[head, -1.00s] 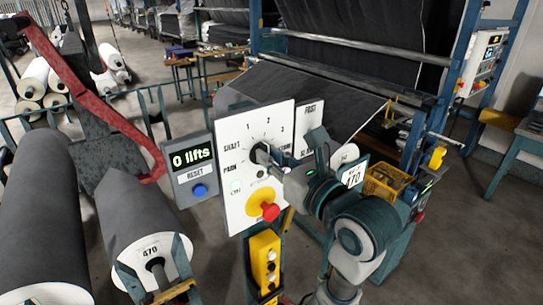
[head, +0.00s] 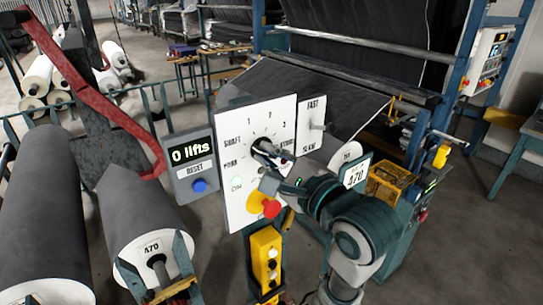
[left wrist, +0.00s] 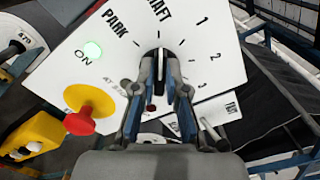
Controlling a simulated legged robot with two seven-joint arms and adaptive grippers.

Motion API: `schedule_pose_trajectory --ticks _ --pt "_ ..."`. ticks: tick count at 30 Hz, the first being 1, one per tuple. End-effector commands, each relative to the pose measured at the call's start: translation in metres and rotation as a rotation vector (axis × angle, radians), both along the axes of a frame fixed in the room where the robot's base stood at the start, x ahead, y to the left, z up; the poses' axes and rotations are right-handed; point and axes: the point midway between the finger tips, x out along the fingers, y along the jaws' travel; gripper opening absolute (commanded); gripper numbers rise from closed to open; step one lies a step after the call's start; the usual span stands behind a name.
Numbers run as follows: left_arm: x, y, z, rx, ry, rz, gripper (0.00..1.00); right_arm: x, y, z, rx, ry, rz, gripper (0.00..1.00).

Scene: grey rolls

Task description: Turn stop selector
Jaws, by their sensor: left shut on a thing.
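The white selector panel (head: 233,197) faces me in the head view, and its printed face shows in the left wrist view (left wrist: 90,52). Its dark stop selector knob (left wrist: 161,58) has a pale line pointing toward SHAFT in the left wrist view. PARK lies to one side and 1, 2, 3 to the other. My left gripper (head: 270,153) is at the knob, its two fingers closed on either side of it (left wrist: 162,68). My right gripper is not in view.
A red mushroom button (head: 271,208) on a yellow base sits just below the knob. A grey box (head: 190,166) reading 0 lifts stands left of the panel. A FAST/SLOW lever plate (head: 314,112) is right. Large grey rolls (head: 45,205) fill the left.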

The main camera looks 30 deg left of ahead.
Motion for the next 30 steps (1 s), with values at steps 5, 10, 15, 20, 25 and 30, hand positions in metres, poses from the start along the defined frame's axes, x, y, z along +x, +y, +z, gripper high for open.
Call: schedule_pose_trajectory --ticks 5,10,15,20,25,30 --pt "-0.002 0.000 -0.003 -0.065 -0.154 0.002 0.00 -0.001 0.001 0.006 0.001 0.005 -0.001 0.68" --pt "-0.003 0.001 -0.006 -0.129 -0.301 0.003 0.00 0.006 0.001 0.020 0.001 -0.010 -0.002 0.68" --pt "-0.003 0.001 -0.008 -0.188 -0.437 0.005 0.00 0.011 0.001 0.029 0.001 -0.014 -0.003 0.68" --pt "-0.003 0.001 -0.010 -0.235 -0.546 0.006 0.00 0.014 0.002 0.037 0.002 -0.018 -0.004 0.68" --pt "-0.003 0.001 -0.011 -0.272 -0.631 0.007 0.00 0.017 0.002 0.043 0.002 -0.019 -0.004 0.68" --pt "-0.002 0.001 -0.012 -0.295 -0.685 0.008 0.00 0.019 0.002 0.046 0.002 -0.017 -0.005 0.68"
